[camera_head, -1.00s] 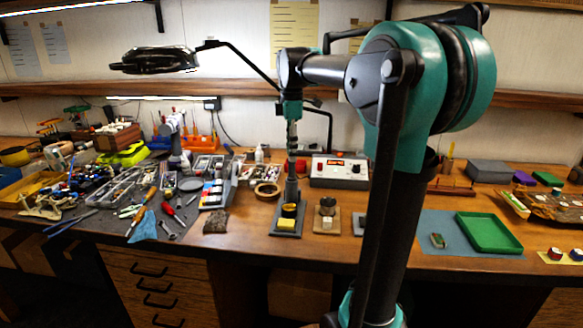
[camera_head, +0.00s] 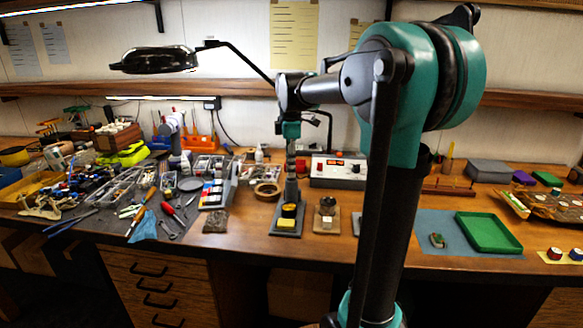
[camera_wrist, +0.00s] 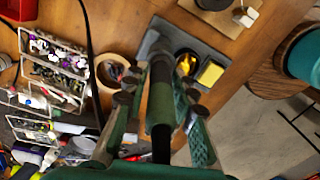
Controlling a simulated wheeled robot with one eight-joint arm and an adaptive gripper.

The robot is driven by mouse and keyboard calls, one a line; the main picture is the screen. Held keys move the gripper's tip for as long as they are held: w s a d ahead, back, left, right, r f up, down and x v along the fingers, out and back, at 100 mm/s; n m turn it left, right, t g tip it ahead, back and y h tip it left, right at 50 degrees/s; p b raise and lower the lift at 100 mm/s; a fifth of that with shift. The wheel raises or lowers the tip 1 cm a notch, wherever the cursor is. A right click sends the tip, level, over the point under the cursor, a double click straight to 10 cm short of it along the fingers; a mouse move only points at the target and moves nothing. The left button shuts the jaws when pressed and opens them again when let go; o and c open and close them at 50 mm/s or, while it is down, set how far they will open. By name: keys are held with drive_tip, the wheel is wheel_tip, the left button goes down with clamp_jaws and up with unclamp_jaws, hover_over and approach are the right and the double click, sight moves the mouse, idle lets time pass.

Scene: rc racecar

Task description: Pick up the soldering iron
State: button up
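The soldering iron stands upright in its dark grey stand (camera_head: 287,228), which has a yellow sponge (camera_head: 285,222). In the head view its shaft (camera_head: 291,190) shows below my gripper (camera_head: 290,150). In the wrist view the dark handle (camera_wrist: 161,105) lies between the two fingers of my gripper (camera_wrist: 160,100). The fingers look open and straddle the handle, with contact unclear. The stand (camera_wrist: 218,52) and sponge (camera_wrist: 210,73) also show in the wrist view, beyond the fingertips. The iron's tip is hidden in the stand.
A tape roll (camera_head: 267,190) lies left of the stand, near a rack of coloured items (camera_head: 216,190). A small wooden-based holder (camera_head: 327,215) stands to its right, with the soldering station (camera_head: 338,172) behind. A lamp head (camera_head: 155,60) hangs above. Tools crowd the left bench.

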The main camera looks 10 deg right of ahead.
clamp_jaws()
drive_tip(key=shift+r, duration=0.1)
wheel_tip(320, 180, up, 20)
idle(0.6)
